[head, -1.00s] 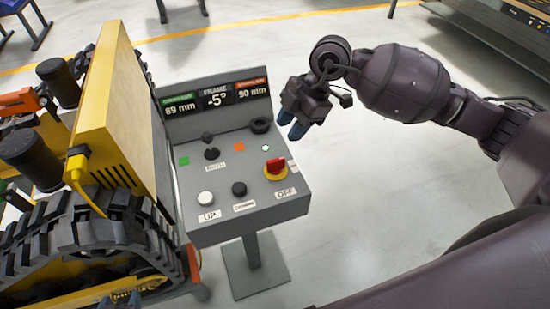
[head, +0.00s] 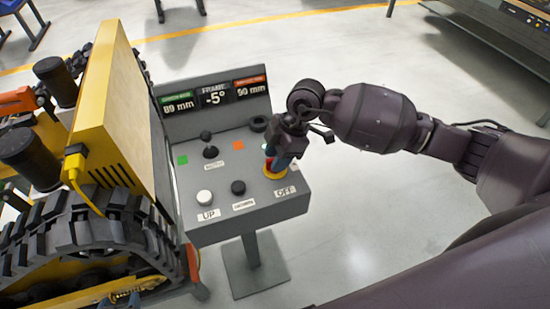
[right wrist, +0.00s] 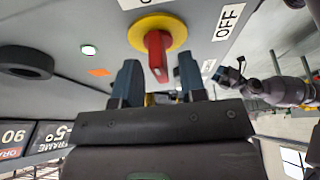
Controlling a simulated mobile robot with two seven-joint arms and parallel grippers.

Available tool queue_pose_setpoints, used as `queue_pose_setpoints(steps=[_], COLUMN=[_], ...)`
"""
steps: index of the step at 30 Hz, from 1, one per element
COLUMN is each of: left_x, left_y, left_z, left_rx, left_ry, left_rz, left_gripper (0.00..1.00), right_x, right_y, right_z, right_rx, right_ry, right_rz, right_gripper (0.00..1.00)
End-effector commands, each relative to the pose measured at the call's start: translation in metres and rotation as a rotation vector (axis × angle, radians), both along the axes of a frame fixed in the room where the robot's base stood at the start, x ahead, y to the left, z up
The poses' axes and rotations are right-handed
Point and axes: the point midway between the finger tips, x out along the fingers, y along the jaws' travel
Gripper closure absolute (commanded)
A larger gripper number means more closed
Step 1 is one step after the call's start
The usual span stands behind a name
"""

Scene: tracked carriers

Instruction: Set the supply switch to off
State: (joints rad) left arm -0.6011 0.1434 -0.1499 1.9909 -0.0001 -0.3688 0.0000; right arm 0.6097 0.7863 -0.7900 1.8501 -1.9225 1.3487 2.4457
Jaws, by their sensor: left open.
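The supply switch is a red handle (right wrist: 157,55) on a yellow disc (right wrist: 160,25), next to an "OFF" label (head: 285,191) on the grey panel. In the head view my right gripper (head: 280,163) is over the switch and hides most of it; the yellow disc shows below. In the right wrist view its two blue fingers (right wrist: 159,72) are apart, with the red handle between their tips and a gap on each side. Which way the handle is turned is hard to tell. My left gripper (right wrist: 232,74) shows small and open at the right of that view.
The grey console (head: 255,206) also has a white "UP" button (head: 204,197), a black button (head: 238,188), a small black lever (head: 210,152) and a display (head: 214,96). A yellow tracked carrier (head: 112,110) stands close on the left. The floor right of the console is clear.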

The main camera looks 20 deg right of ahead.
Motion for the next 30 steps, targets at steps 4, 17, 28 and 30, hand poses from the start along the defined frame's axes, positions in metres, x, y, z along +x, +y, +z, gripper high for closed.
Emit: queue_pose_setpoints(steps=[4,17,28,30], left_x=[-0.0001,-0.0002,-0.0001,0.0001], left_y=[0.0000,-0.0001,-0.0002,-0.0002], left_z=[-0.0009,-0.0011,-0.0006,0.0003], left_rx=[0.000,0.000,-0.001,-0.001], left_ry=[0.001,0.001,0.001,0.000], left_rz=[0.000,0.000,0.001,0.001], left_gripper=[0.44,0.44,0.44,0.44], right_x=[-0.0005,-0.0004,-0.0003,-0.0003], right_y=[0.0036,0.0039,0.0038,0.0038], right_z=[-0.0076,-0.0090,-0.0086,-0.0084], right_rx=[0.001,0.000,0.000,0.000], right_ry=[0.001,0.001,0.000,0.001], right_rz=[0.001,0.001,0.008,0.019], right_gripper=[0.62,0.80,1.00,1.00])
